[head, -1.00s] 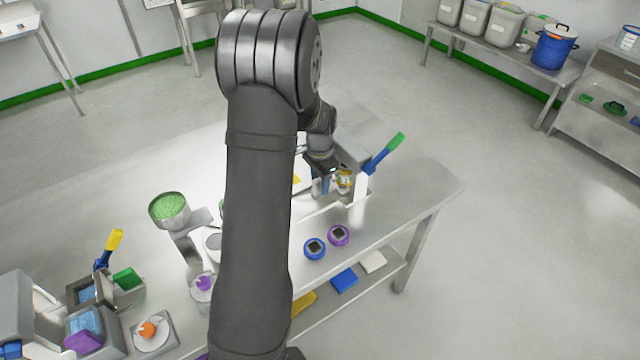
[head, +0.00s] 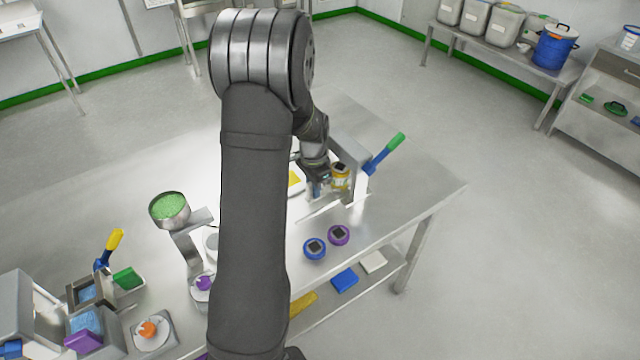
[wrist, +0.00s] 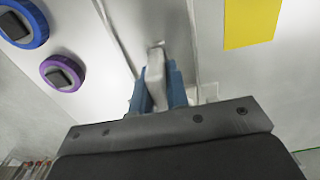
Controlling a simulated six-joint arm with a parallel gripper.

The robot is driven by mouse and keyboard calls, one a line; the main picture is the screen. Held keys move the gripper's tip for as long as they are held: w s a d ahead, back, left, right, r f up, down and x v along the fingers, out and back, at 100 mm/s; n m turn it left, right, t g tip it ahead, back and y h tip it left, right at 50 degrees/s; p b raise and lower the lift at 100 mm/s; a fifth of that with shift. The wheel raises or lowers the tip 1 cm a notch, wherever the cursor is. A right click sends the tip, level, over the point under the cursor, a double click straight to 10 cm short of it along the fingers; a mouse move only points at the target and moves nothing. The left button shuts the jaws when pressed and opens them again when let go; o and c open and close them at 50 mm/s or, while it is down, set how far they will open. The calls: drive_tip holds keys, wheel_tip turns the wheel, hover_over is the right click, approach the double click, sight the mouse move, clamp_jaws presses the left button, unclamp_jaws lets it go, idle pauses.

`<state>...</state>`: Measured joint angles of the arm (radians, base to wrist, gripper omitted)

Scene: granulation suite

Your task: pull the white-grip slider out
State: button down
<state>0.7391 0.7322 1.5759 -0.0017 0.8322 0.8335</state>
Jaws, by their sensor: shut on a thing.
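The white grip of the slider (wrist: 155,68) shows in the middle of the wrist view, on a pale flat surface with narrow grooves. My gripper (wrist: 156,84) is shut on this grip, with one blue finger on each side of it. The rest of the slider is hidden behind the fingers and the gripper body. In the head view my gripper (head: 318,189) is low at the grey press-like station on the steel table; the white grip cannot be made out there.
A yellow-banded jar (head: 340,178) and a station with a blue-green lever (head: 384,153) stand close right of my gripper. Blue (head: 315,248) and purple (head: 338,235) round knobs sit in front. A green-filled bowl (head: 170,208) stands left. The table's right end is clear.

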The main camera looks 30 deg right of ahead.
drive_tip(key=a, duration=0.6)
drive_tip(key=shift+a, duration=0.1)
drive_tip(key=c, duration=1.4)
unclamp_jaws()
wheel_tip(320, 180, up, 18)
drive_tip(key=shift+f, duration=0.25)
